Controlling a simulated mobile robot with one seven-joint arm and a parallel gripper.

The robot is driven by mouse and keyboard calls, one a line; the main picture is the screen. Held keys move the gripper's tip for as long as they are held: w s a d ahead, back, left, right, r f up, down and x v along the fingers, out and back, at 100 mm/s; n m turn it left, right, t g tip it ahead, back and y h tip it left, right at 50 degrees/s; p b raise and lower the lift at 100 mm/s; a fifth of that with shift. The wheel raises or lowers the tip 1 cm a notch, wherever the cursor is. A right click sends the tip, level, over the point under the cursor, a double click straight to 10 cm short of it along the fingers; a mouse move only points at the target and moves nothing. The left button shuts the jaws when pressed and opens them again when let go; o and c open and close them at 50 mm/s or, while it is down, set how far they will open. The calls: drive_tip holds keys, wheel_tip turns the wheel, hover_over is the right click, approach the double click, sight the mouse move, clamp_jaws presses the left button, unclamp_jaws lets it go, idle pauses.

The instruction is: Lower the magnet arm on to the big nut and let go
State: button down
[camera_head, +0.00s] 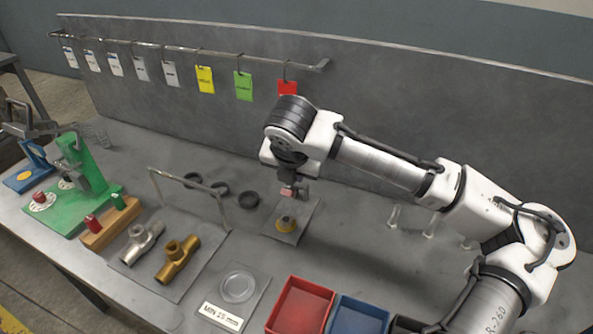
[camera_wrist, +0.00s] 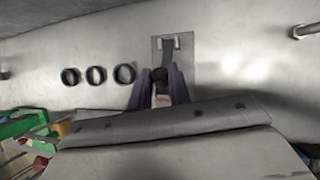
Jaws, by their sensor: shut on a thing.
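In the wrist view my gripper (camera_wrist: 160,92) is shut on the dark end of the magnet arm (camera_wrist: 167,52). The arm is a dark strip running from two light posts on the grey plate to a round black end between the fingers. A small reddish part shows between the fingers. The nut is hidden in the wrist view.
Black rings (camera_head: 249,200) lie left of the plate. A red bin (camera_head: 300,306) and a blue bin (camera_head: 357,316) stand in front. Pipe fittings (camera_head: 178,259) lie by a wire frame at the left. Coloured tags (camera_head: 243,87) hang on a rail behind.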

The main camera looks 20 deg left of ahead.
drive_tip(key=shift+s+f, duration=0.5)
drive_tip(key=shift+s, duration=0.2)
drive_tip(key=c, duration=1.3)
unclamp_jaws()
drive_tip(key=v, duration=1.4)
drive_tip(key=shift+b, duration=0.35)
drive_tip(key=shift+s+f, duration=0.15)
drive_tip(key=shift+f, duration=0.05)
